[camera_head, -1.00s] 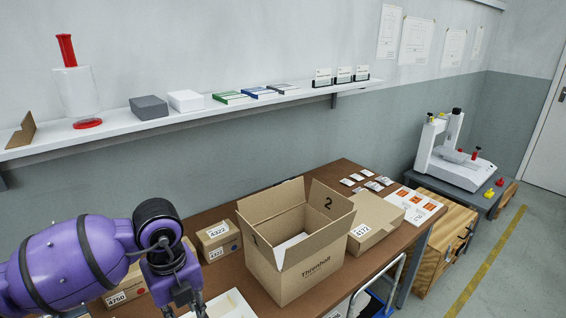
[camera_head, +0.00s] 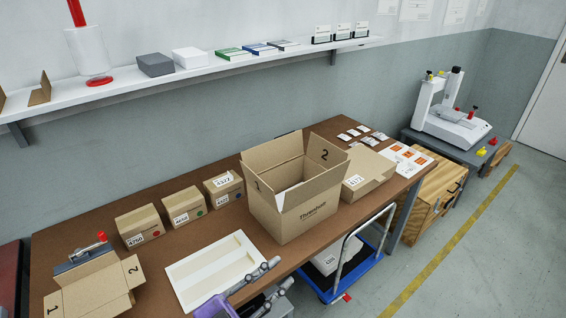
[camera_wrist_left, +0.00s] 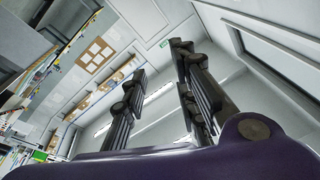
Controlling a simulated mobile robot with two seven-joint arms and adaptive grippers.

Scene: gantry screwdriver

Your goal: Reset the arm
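My left gripper (camera_head: 282,273) shows at the bottom of the head view, in front of the table's front edge, with its purple wrist cut off by the frame. The white gantry screwdriver machine (camera_head: 452,115) stands on a grey bench at the right, far from the gripper. My right gripper is not in view.
The brown table (camera_head: 160,245) holds a large open carton (camera_head: 300,215), a flat box (camera_head: 368,172), several small cartons (camera_head: 183,207), a white tray (camera_head: 220,270) and an open box (camera_head: 95,292). A blue cart (camera_head: 345,280) stands below. A wall shelf (camera_head: 200,82) runs above.

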